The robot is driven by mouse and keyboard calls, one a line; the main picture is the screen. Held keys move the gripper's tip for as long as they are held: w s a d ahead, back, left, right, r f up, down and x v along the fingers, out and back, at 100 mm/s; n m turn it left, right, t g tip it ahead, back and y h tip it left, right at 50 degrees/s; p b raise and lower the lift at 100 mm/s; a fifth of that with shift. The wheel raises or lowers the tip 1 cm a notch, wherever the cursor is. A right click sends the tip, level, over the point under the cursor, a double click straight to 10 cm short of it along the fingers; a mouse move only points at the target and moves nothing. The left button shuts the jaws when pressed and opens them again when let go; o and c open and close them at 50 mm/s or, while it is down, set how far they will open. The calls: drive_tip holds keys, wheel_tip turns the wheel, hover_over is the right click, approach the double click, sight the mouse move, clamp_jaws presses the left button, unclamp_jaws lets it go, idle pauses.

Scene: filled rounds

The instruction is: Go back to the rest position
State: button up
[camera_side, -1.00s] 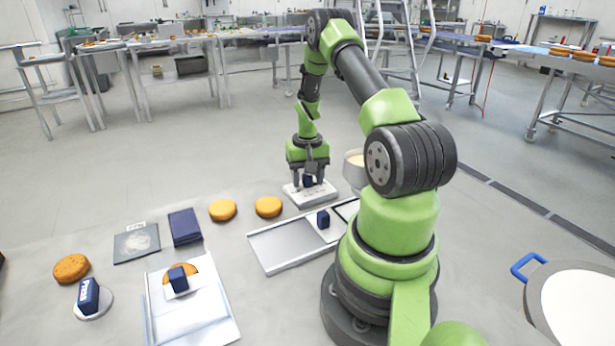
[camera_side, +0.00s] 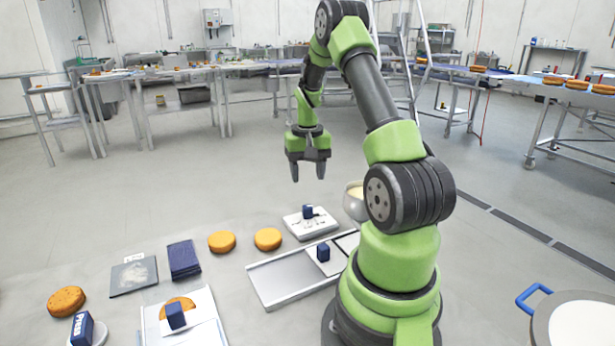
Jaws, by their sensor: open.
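My gripper (camera_side: 308,172) is open and empty, fingers pointing down. It hangs in the air above and behind the white scale (camera_side: 318,228), clear of everything. A small dark blue block (camera_side: 308,212) sits upright on the scale. My arm reaches up from its base at the right and bends over at the top.
A metal tray (camera_side: 278,283) with a blue block (camera_side: 323,252) lies before the scale. Orange rounds (camera_side: 222,242) (camera_side: 268,239) lie to the left. A bowl (camera_side: 354,203) stands beside my arm.

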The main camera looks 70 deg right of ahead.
drive_tip(key=w+a+r+n+t+h, duration=0.1)
drive_tip(key=w+a+r+n+t, duration=0.3)
drive_tip(key=a+r, duration=1)
drive_tip(key=s+a+r+n+t+y, duration=0.1)
drive_tip(key=s+a, duration=0.3)
drive_tip(key=a, duration=0.4)
drive_tip(key=s+a+r+n+t+y, duration=0.2)
drive_tip(key=s+a+r, duration=0.2)
drive_tip(key=a, duration=0.5)
drive_tip(key=shift+s+r+n, duration=0.15)
drive_tip(key=shift+s+n, duration=0.25)
drive_tip(key=shift+s, duration=0.4)
